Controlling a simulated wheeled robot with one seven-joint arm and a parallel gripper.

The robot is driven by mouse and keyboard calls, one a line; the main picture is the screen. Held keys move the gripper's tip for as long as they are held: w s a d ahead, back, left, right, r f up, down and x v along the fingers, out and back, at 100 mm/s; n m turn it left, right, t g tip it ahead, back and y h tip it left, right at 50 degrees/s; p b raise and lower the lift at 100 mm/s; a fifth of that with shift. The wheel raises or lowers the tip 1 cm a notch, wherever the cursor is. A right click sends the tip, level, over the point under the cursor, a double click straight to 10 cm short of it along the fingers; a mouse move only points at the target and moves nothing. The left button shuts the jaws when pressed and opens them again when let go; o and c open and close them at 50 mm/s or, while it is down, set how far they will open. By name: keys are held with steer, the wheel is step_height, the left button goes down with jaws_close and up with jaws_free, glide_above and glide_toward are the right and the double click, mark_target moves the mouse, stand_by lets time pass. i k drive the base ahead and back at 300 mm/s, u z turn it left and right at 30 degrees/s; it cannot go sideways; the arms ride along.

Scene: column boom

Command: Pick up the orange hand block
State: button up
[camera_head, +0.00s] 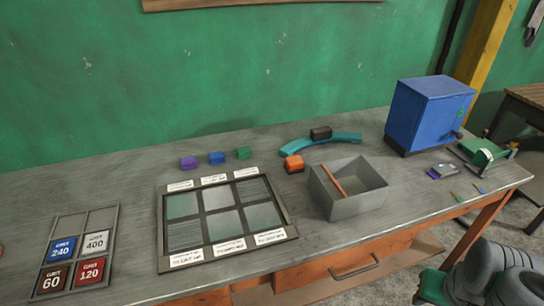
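The orange hand block (293,163) sits on the grey workbench (130,180), just left of an open grey bin. It is small, with darker parts on its side. The near end of a teal curved piece (340,142) lies just behind it; I cannot tell if they touch. A dark block (321,132) rests on the teal piece. My gripper is not in view.
The open grey bin (350,207) holds a reddish stick. Purple (188,162), blue (217,158) and green (243,153) blocks stand left. A framed panel tray (290,232) lies in front. A blue cabinet (428,115) stands right. Grey rounded shapes fill the lower right corner.

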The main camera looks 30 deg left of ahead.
mark_target(294, 164)
steer(key=u, duration=0.7)
steer(key=i, duration=0.75)
steer(key=u, duration=1.1)
steer(key=i, duration=0.25)
steer(key=u, duration=0.15)
